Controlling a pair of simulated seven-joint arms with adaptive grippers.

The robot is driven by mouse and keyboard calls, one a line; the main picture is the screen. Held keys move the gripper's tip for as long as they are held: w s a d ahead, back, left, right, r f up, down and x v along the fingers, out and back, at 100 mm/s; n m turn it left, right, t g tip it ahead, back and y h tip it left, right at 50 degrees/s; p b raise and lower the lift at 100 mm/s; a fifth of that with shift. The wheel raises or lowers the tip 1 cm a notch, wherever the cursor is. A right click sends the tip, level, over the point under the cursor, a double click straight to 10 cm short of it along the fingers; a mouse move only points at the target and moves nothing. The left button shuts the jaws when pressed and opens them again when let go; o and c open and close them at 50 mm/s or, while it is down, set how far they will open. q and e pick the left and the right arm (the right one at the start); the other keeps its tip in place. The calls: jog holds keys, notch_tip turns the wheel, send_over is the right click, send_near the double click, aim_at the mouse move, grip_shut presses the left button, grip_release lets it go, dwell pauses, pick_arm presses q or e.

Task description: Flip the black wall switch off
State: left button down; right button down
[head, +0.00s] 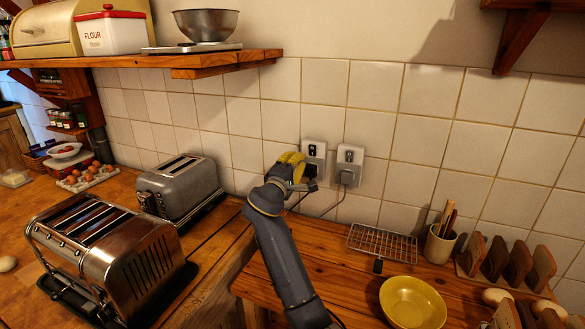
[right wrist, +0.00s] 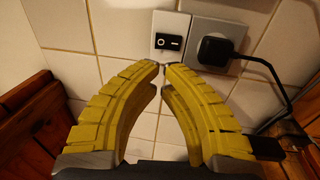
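A black rocker switch (right wrist: 168,42) with a white mark sits on a white wall plate in the right wrist view. In the right wrist view, the yellow fingertips of this gripper (right wrist: 163,68) are together, empty, just below the switch. I cannot tell whether they touch the plate. My left gripper is not in view.
A black plug (right wrist: 212,48) with a cable is beside the switch, close to the fingers. Toasters (head: 175,190) stand left; a wire rack (head: 382,242) and yellow bowl (head: 412,303) lie right. A shelf (head: 210,62) is above.

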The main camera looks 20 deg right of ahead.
aim_at(308, 146)
jog(key=shift+x, duration=3.3)
jog(key=shift+f, duration=0.1)
